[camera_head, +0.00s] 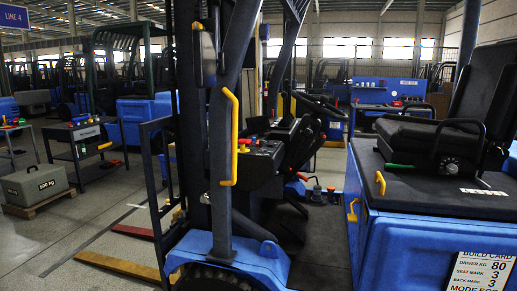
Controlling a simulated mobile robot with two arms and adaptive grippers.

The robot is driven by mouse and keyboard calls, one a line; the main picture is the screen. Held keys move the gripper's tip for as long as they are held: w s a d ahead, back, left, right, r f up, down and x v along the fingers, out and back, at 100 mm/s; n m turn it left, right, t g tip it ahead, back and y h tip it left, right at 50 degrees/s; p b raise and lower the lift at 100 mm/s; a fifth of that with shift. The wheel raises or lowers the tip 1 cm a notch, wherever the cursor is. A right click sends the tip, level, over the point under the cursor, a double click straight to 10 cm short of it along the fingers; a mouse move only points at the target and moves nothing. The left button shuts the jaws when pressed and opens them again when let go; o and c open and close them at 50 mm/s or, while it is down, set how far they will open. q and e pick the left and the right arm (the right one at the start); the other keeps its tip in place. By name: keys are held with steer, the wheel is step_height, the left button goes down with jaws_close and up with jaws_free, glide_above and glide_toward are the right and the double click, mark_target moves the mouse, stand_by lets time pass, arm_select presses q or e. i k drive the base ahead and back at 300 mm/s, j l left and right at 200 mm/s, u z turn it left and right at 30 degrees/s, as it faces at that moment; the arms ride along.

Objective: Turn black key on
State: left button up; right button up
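Neither of my grippers is in the head view. A blue and black forklift fills the middle and right. Its dark dash console (262,158) stands left of the steering wheel (322,104) and carries small red and yellow controls (244,144). I cannot make out a black key on it at this size; any key there is too small or dark to tell, as is its position.
A yellow grab handle (230,138) on a dark post stands before the console. The black seat (428,136) is at right, above a build card (482,271). A grey 500 kg weight (36,185) sits on a pallet at left. Open floor lies at lower left.

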mark_target(261, 143)
steer(key=i+l, duration=0.15)
steer(key=l, duration=0.2)
steer(key=i+l, duration=0.2)
steer(key=i+l+u, duration=0.15)
steer(key=l+u, duration=0.25)
steer(key=i+l+u, duration=0.1)
steer(key=l+u, duration=0.65)
steer(key=l, duration=0.15)
